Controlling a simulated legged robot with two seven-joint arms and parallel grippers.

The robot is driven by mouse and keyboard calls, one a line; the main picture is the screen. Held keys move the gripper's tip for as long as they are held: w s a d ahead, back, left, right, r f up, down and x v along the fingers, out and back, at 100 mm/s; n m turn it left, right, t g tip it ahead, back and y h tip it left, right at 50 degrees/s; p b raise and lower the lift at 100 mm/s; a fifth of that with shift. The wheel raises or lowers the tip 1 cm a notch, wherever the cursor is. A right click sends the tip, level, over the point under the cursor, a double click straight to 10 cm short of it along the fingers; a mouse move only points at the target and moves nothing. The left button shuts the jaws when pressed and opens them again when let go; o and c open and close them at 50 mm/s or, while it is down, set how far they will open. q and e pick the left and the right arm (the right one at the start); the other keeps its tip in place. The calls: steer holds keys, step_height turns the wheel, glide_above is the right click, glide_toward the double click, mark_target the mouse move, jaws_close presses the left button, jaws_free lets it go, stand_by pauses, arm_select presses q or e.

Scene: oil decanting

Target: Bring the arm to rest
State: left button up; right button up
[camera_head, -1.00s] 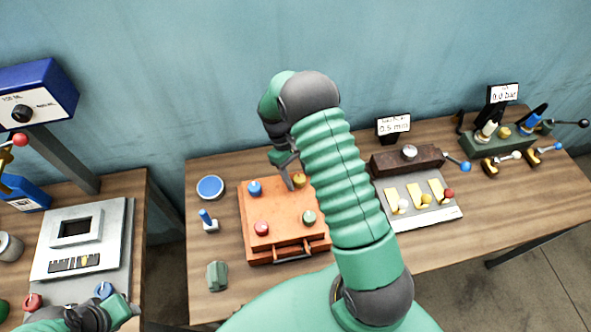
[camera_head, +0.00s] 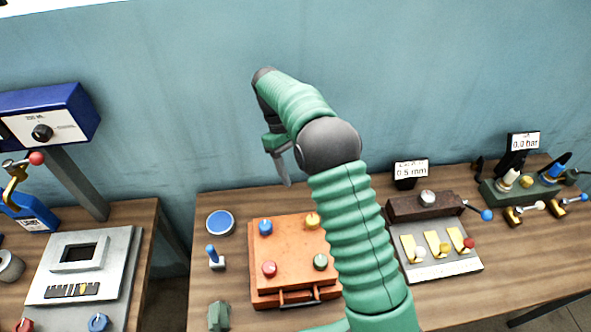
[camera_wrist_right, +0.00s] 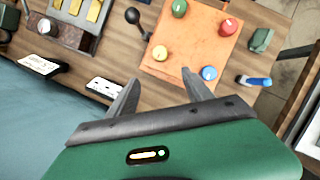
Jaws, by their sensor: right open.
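My right arm, green with dark grey joints, rises from the bottom of the head view and bends to the left at the top. My right gripper (camera_head: 281,170) points down, raised in front of the blue wall, with the orange box (camera_head: 291,294) on the table below it. In the right wrist view my right gripper (camera_wrist_right: 160,84) is open, its two fingers apart with nothing between them. The orange box also shows in the wrist view (camera_wrist_right: 192,47), beyond the fingertips, with blue, yellow, red and green knobs on top. My left gripper is out of view.
Left, a side table holds a grey panel (camera_head: 85,259) under a blue dispenser (camera_head: 60,115).

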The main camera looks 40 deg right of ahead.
steer(key=m+t+b, duration=0.1)
steer(key=t+b, duration=0.5)
steer(key=t, duration=0.1)
glide_above(283, 275)
steer(key=x, duration=0.3)
steer(key=s+x, duration=0.1)
steer(key=x, duration=0.3)
steer(key=s+x, duration=0.1)
steer(key=x, duration=0.2)
steer(key=shift+s+a+f, duration=0.15)
steer(key=shift+a+f, duration=0.2)
steer(key=shift+f, duration=0.3)
steer(key=shift+s+p, duration=0.1)
steer(key=shift+p, duration=0.2)
steer(key=shift+w+d+f, duration=0.15)
steer(key=shift+w+d, duration=0.1)
steer(key=shift+d, duration=0.05)
steer(key=shift+s+a, duration=0.15)
steer(key=shift+a, duration=0.05)
steer(key=shift+d, duration=0.1)
